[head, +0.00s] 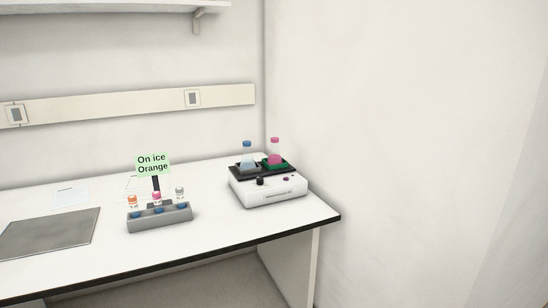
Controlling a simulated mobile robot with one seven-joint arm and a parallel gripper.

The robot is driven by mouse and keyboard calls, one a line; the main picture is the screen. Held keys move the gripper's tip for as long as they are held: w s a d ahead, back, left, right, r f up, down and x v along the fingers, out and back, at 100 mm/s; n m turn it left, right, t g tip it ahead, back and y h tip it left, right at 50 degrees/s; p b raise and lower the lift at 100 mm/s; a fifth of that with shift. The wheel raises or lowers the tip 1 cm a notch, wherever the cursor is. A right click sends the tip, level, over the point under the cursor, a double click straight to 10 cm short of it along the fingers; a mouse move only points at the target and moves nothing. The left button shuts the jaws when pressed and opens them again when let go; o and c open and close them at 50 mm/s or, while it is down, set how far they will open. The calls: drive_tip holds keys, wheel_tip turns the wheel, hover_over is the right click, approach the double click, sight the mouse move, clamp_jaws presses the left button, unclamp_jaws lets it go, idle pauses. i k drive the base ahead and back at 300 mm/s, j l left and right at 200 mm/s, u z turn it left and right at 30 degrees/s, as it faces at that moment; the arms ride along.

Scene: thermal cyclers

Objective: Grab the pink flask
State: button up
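The pink flask (274,155) has a pink cap and pink contents. It stands upright on the dark top of a white device (270,193) near the right end of the bench, at a green holder around its base. A similar flask with a blue cap and pale blue contents, the blue flask (248,156), stands just left of it. My gripper is not in view.
A grey rack (160,220) with several small capped vials stands left of the device, beside a green sign reading "On ice Orange" (152,163). A grey mat (48,234) and papers lie further left on the bench (222,230). Walls close off the back and right; a shelf hangs above.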

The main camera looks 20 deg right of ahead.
sight(275, 158)
drive_tip(key=i+l+z, duration=0.1)
drive_tip(key=i+l, duration=0.25)
drive_tip(key=i+l+z, duration=0.1)
drive_tip(key=i+l, duration=0.2)
drive_tip(key=i, duration=0.15)
